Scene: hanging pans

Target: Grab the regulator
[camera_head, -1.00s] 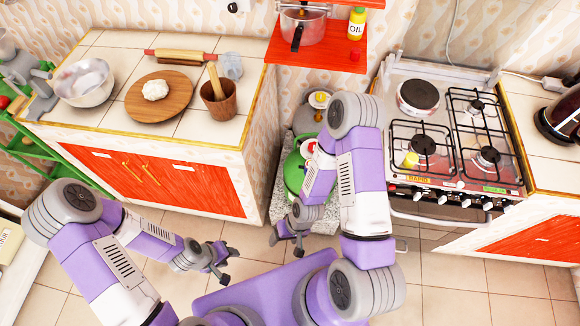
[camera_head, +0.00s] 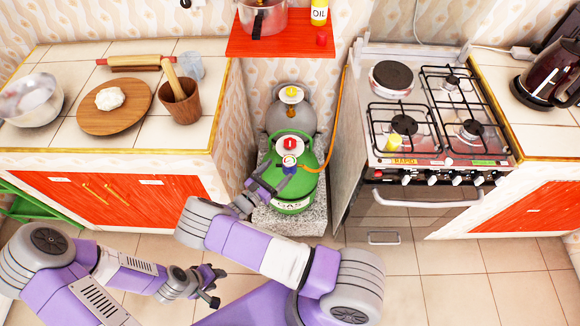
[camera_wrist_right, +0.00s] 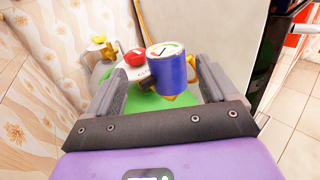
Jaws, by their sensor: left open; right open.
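The regulator (camera_head: 289,161), blue with a round white gauge face, sits on top of the green gas cylinder (camera_head: 315,185) in the gap between counter and stove. In the right wrist view the regulator (camera_wrist_right: 172,65) stands between the spread fingers of my right gripper (camera_wrist_right: 157,78), just beyond or level with their tips. That gripper (camera_head: 272,184) is open and shows no grip on it; exact contact cannot be told. A red knob (camera_wrist_right: 135,57) is just left of the regulator. My left gripper (camera_head: 213,287) is open and empty, low in front of the left counter.
A grey cylinder (camera_head: 292,110) with a yellow-topped valve stands behind the green one. An orange hose (camera_head: 335,125) runs down beside the stove (camera_head: 440,150). A red shelf (camera_head: 285,43) hangs above. The left counter (camera_head: 60,135) bounds the gap.

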